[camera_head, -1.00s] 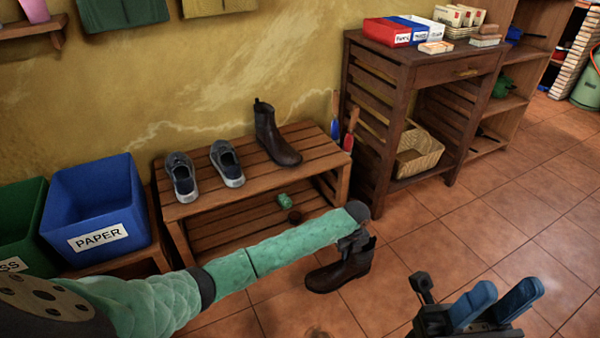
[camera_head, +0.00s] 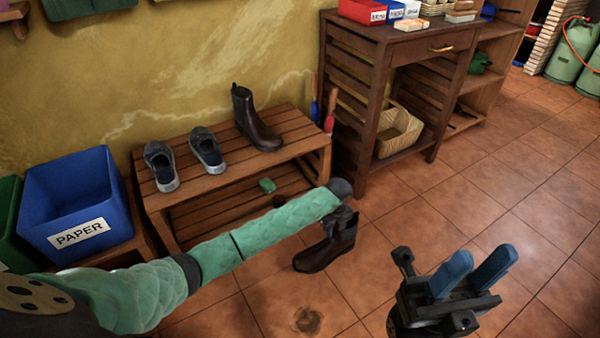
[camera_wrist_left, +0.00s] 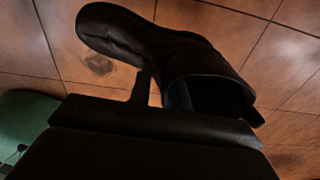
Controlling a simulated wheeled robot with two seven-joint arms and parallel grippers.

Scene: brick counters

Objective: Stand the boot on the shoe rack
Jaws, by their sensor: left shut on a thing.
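A dark brown ankle boot (camera_head: 322,254) is held by my left gripper (camera_head: 345,218), which is shut on its upper shaft. The boot hangs roughly upright in front of the rack, apparently just above the floor. In the left wrist view the boot (camera_wrist_left: 160,45) points its toe left, its opening beside the fingers. The wooden shoe rack (camera_head: 220,180) has two slatted shelves. A matching brown boot (camera_head: 258,130) stands on its top shelf at the right. Two grey shoes, one (camera_head: 160,167) and another (camera_head: 206,150), stand left of it. My right gripper (camera_head: 484,260) is open and empty.
A blue PAPER bin (camera_head: 80,200) stands left of the rack. A dark wooden cabinet (camera_head: 350,110) with a basket (camera_head: 398,130) stands right. The top shelf's front centre is bare.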

